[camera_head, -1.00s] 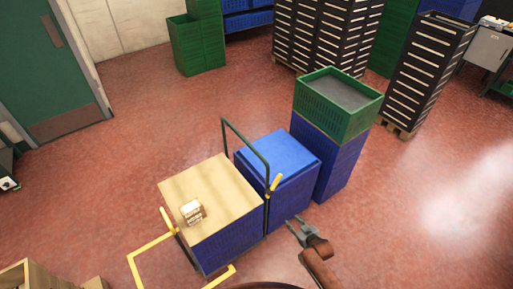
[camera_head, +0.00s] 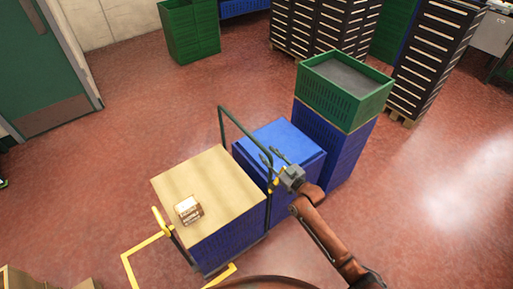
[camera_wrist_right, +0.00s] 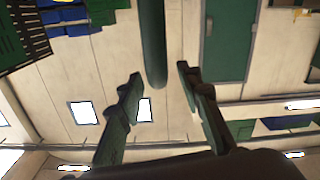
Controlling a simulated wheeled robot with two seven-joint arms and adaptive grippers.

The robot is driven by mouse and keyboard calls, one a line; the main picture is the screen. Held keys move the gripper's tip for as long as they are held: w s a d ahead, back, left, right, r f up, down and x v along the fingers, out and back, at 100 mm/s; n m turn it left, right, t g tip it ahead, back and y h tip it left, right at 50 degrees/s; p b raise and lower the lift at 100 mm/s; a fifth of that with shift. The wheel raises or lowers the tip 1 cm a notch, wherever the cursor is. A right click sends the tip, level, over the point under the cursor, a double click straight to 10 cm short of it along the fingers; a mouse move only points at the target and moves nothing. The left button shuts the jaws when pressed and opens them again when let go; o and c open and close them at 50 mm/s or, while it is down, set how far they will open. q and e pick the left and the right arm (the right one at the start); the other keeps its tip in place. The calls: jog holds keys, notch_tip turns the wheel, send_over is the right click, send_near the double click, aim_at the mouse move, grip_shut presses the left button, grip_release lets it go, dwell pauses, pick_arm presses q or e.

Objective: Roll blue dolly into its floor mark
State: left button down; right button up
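The blue dolly (camera_head: 225,244) carries blue crates under a tan board (camera_head: 215,175) with a small box (camera_head: 188,210) on it. A dark green handle hoop (camera_head: 240,130) with a yellow grip rises at its right side. Another yellow grip (camera_head: 159,221) shows at its left side. The yellow floor mark (camera_head: 127,270) lies at lower left; the dolly hides part of it. My right gripper (camera_head: 269,156) is open beside the hoop's right post. In the right wrist view, a green bar (camera_wrist_right: 152,40) stands between its spread fingers (camera_wrist_right: 159,75); contact cannot be told. My left gripper is out of view.
A blue stack (camera_head: 285,140) stands right beside the dolly. Behind it a green crate (camera_head: 345,90) tops a taller blue stack. Dark crate stacks (camera_head: 430,60) stand at the back. Brown boxes (camera_head: 15,280) are at the lower left corner. The floor at left is clear.

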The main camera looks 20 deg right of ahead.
aim_at(259, 144)
jog(key=shift+f+b+x, duration=0.1)
jog(key=shift+b+x, duration=0.1)
jog(key=shift+x, duration=1.75)
jog(key=shift+f+b+x, duration=0.15)
jog(key=shift+b+x, duration=0.05)
jog(key=shift+x, duration=1.7)
jog(key=shift+d, duration=0.1)
jog(key=shift+c, duration=0.5)
grip_shut()
